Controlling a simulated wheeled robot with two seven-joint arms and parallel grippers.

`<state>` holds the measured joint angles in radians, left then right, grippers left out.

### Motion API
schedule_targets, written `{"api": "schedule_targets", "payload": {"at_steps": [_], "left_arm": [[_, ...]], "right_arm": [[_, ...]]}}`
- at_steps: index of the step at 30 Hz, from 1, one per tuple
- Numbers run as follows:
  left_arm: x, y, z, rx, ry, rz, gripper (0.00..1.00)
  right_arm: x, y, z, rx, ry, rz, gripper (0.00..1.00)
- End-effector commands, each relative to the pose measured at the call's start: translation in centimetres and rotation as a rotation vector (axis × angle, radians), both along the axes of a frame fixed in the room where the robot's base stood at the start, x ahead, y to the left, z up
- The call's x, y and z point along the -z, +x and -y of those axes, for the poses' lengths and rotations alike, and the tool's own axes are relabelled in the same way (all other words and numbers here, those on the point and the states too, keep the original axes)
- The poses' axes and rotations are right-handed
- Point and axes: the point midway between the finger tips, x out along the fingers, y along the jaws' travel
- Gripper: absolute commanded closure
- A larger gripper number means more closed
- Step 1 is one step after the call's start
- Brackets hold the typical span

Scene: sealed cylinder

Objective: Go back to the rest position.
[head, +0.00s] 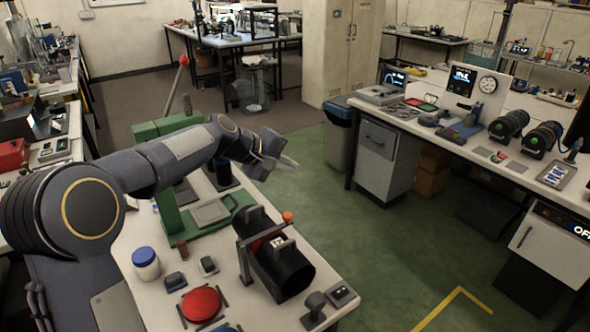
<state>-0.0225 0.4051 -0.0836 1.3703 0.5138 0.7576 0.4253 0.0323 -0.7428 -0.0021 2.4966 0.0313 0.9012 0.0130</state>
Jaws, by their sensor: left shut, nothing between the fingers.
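My left arm comes in from the left and reaches over the near workbench (347,295). My left gripper (288,163) is shut and empty, held in the air above the far right edge of that bench, over the green floor in the picture. A black cylinder (292,278) lies on the bench in a frame, with a red part showing behind its upright. The gripper is well apart from it, farther back. My right gripper is not in view.
A green press-like stand (171,222) with a red-knobbed lever stands under my left arm. A white jar with a blue lid (146,263) and a red round button (201,303) are nearby. Another bench (465,145) runs along the right. Green floor (365,232) between is clear.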

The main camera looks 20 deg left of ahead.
Motion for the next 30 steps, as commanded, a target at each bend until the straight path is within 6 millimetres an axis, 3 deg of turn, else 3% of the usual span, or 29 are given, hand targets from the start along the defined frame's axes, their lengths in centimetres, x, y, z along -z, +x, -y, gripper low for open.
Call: {"api": "schedule_targets", "payload": {"at_steps": [2,5,11,15,19,24,30], "left_arm": [[-0.7,-1.1,-0.3,0.009,0.014,0.005,1.00],[-1.5,-4.5,-1.0,0.044,0.062,0.020,1.00],[-1.3,-16.9,-2.1,0.183,0.242,0.060,1.00],[1.2,-25.8,-2.1,0.293,0.387,0.084,1.00],[4.5,-32.5,-1.7,0.385,0.508,0.098,1.00],[8.1,-37.5,-1.3,0.464,0.611,0.103,1.00],[9.3,-38.8,-1.2,0.488,0.642,0.103,1.00]], "right_arm": [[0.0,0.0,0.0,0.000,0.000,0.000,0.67],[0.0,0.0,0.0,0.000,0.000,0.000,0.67],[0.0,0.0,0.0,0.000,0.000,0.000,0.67],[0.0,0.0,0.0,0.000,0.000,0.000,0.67],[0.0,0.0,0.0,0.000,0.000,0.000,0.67],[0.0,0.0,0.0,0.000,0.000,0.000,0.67],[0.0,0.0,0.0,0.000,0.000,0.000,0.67]]}}
